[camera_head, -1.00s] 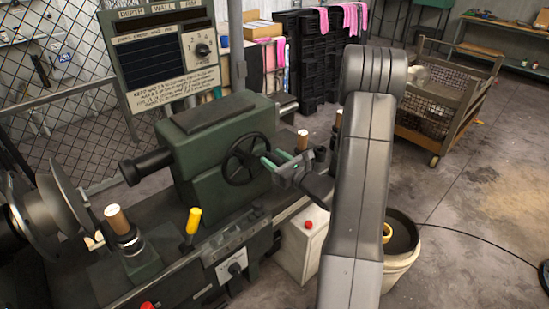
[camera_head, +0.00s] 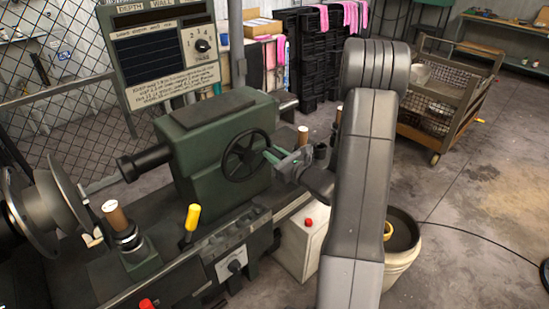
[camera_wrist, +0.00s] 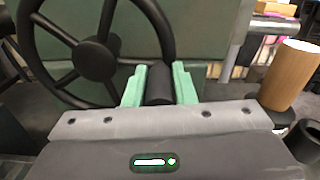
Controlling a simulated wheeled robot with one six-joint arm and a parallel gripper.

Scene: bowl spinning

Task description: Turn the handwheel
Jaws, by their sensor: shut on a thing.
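The handwheel (camera_head: 246,156) is black with spokes and sits on the right face of a green machine housing. It shows large at the left of the wrist view (camera_wrist: 95,60). A black cylindrical handle (camera_wrist: 159,84) stands at the wheel's lower right. My gripper (camera_head: 271,156) has green fingers, one on each side of this handle. In the wrist view, my gripper (camera_wrist: 159,82) is shut on the handle. The fingertips' far ends and the handle's root are partly hidden.
A yellow-handled lever (camera_head: 193,217) and a wooden-handled post (camera_head: 118,219) stand on the machine bed. A bucket (camera_head: 402,245) stands on the floor at right. A wire-sided cart (camera_head: 440,105) is behind it. Open floor lies to the right.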

